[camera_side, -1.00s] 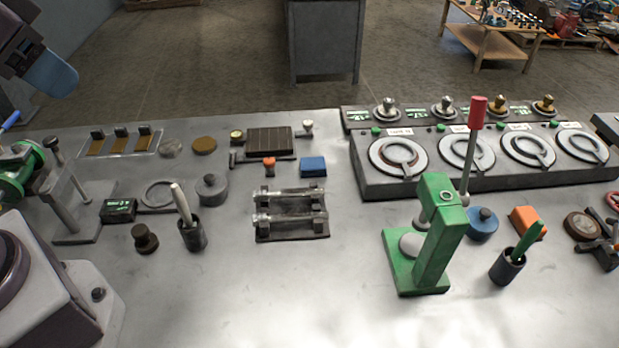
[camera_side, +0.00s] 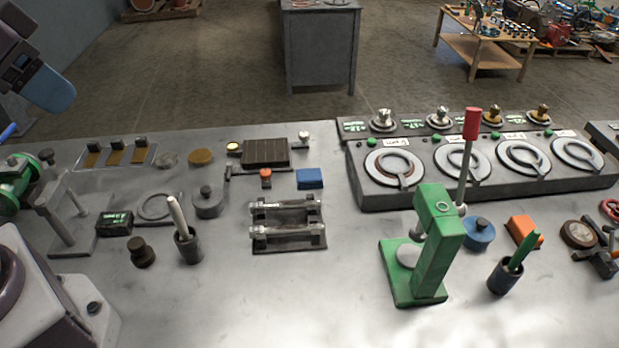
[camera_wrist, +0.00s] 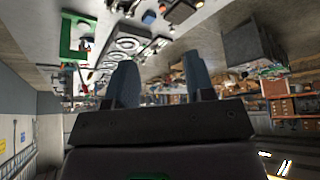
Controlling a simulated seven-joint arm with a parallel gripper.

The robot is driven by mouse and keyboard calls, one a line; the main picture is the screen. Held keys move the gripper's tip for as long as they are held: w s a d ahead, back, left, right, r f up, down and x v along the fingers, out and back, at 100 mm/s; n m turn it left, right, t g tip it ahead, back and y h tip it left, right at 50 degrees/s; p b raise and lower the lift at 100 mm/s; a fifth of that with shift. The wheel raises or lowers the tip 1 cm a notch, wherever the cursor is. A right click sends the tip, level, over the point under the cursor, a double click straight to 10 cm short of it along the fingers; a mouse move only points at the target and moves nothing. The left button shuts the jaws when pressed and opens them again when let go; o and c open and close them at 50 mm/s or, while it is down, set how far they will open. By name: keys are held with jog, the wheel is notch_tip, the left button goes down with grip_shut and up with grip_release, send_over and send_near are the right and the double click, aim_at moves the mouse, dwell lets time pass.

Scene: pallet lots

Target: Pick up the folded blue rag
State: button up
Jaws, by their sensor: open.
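The folded blue rag (camera_side: 310,179) lies flat on the metal table near its middle, right of a small orange-topped part and behind a rack with two metal rods. A small blue patch in the wrist view (camera_wrist: 149,17) looks like the same rag. My gripper is at the upper left of the side view, where one blue finger (camera_side: 46,88) shows, well away from the rag and above the table's far left. In the wrist view my gripper (camera_wrist: 161,82) has its two blue-grey fingers apart with nothing between them.
The two-rod rack (camera_side: 289,242) stands just in front of the rag. A dark ribbed block (camera_side: 265,153) is behind it to the left. A long unit with round plates (camera_side: 480,180) and a green press (camera_side: 432,245) stand to the right. The front middle of the table is clear.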

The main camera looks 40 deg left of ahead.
jog(key=o, duration=0.5)
jog(key=shift+c, duration=0.2)
jog(key=shift+f, duration=0.1)
jog(key=m+g+h, duration=0.2)
jog(key=m+h, duration=0.1)
jog(key=m, duration=0.6)
send_near(309, 174)
jog(key=x, duration=0.9)
jog(key=shift+f, duration=0.1)
